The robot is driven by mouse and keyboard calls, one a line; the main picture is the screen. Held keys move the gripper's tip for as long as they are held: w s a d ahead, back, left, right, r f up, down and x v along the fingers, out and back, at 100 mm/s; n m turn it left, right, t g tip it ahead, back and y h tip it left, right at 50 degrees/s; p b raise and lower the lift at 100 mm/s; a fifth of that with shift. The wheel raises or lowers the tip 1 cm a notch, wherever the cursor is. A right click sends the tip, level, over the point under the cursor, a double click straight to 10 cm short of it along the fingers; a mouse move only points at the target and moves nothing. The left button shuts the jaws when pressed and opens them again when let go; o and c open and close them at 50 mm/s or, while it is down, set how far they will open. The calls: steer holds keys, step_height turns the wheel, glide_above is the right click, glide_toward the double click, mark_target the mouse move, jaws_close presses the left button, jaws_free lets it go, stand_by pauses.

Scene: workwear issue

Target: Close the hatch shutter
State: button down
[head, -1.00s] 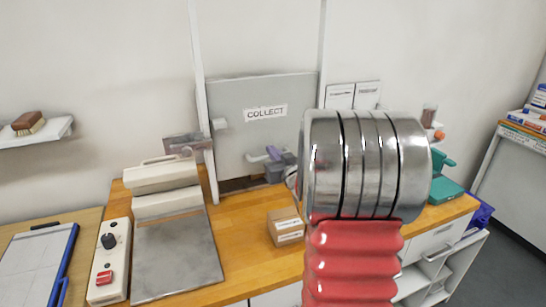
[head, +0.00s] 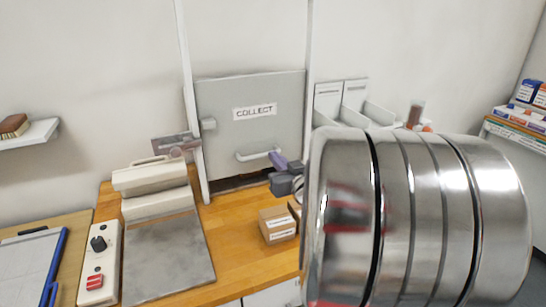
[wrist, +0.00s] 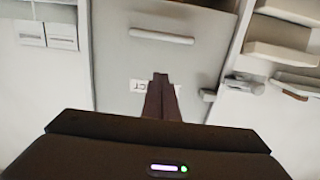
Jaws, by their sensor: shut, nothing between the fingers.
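The hatch shutter (head: 228,137) is a grey panel marked COLLECT, standing between two white upright rails in the head view. It has a pale bar handle (head: 258,154) near its lower edge. A narrow dark strip (head: 240,183) shows between its bottom edge and the wooden counter. In the wrist view the shutter (wrist: 120,65) appears inverted, with the handle (wrist: 161,36) above the label. My gripper (wrist: 160,78) is shut and empty, its fingertips overlapping the label in that view; contact cannot be told.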

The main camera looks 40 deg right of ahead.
steer(key=c, duration=2.5)
jaws_free()
steer(key=shift+o, duration=1.4)
steer(key=shift+w+a, duration=0.1)
steer(key=shift+a, duration=0.05)
steer(key=shift+o, duration=0.9)
steer(key=shift+w+a+r, duration=0.1)
steer(key=shift+a, duration=0.25)
steer(key=shift+o, duration=0.2)
steer(key=a+g, duration=0.3)
steer(key=a, duration=0.3)
steer(key=s+a+f+n+g+y, duration=0.2)
steer(key=s+a+g, duration=0.2)
steer(key=s+a, duration=0.5)
steer(key=s+a+f+n+g+y, duration=0.1)
steer(key=s+a+f+g+y, duration=0.2)
steer(key=s+a, duration=0.6)
steer(key=a, duration=0.9)
steer(key=shift+s+f+n+g+y, duration=0.15)
steer(key=shift+s+n+g+y, duration=0.15)
steer(key=shift+s+n+g, duration=0.1)
